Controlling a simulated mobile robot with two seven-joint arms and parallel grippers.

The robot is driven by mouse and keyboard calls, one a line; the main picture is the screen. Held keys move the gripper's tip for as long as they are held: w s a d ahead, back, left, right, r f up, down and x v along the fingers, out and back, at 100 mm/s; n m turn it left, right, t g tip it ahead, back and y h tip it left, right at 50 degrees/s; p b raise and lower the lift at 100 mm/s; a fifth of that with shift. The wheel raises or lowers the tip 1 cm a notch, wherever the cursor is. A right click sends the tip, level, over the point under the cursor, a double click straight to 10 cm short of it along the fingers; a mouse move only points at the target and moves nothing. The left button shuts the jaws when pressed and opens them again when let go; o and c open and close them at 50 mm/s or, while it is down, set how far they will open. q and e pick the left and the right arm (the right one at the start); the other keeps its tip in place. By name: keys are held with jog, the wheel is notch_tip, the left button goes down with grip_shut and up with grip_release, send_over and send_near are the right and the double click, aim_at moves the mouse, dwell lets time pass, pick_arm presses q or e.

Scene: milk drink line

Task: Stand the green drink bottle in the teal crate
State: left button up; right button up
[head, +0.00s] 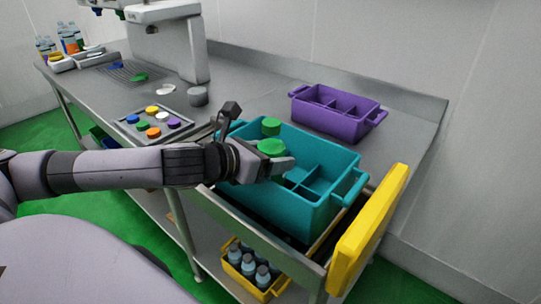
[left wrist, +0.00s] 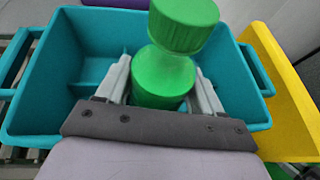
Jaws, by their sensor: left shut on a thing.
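The green drink bottle (head: 271,147) is roughly upright at the near left part of the teal crate (head: 335,160). My left gripper (head: 283,166) reaches in from the left and is shut on its body, below the green cap (head: 270,126). In the left wrist view the bottle (left wrist: 162,85) sits between the two fingers, with the cap closer to the camera and the teal crate (left wrist: 32,100) around it. The bottle's base is hidden, so I cannot tell whether it touches the crate floor. Dividers show in the crate right of the gripper. My right gripper is out of view.
A purple divided crate (head: 338,122) stands behind on the steel counter. A yellow panel (head: 365,235) stands close at the right. A tray of coloured caps (head: 152,125) lies at the left. A yellow crate of bottles (head: 240,283) is on the shelf below.

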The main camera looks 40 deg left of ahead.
pick_arm(q)
jog(key=shift+f, duration=0.5)
jog(key=o, duration=1.3)
